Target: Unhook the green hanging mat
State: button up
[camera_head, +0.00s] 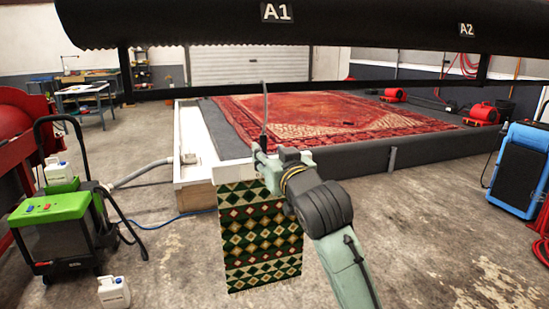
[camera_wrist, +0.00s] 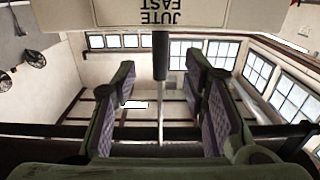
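The green hanging mat (camera_head: 262,236), with cream, red and dark diamonds, hangs upright at the centre of the head view. A white board (camera_head: 235,171) is at its top edge. A thin dark upright (camera_head: 264,115) rises above the board. In the wrist view a board (camera_wrist: 165,15) reads "JUTE EAST" upside down, and a dark grip (camera_wrist: 160,55) on a thin line extends from it. My gripper (camera_head: 264,152) is at the top of the mat; its fingers (camera_wrist: 162,80) stand apart on either side of the grip and line, with gaps showing. The mat's attachment is hidden.
A raised dark platform (camera_head: 440,150) with a red rug (camera_head: 330,115) lies behind the mat. A green-topped machine (camera_head: 60,225) stands left, a blue one (camera_head: 520,170) right. A dark overhead roll (camera_head: 350,25) spans the top. Concrete floor is open at front right.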

aim_at(265, 146)
jog(key=shift+p+x, duration=0.55)
jog(key=shift+x, duration=2.45)
jog(key=shift+c, duration=0.4)
grip_shut()
jog(key=shift+r, duration=0.1)
jog(key=shift+r+p, duration=1.85)
jog(key=shift+r, duration=0.3)
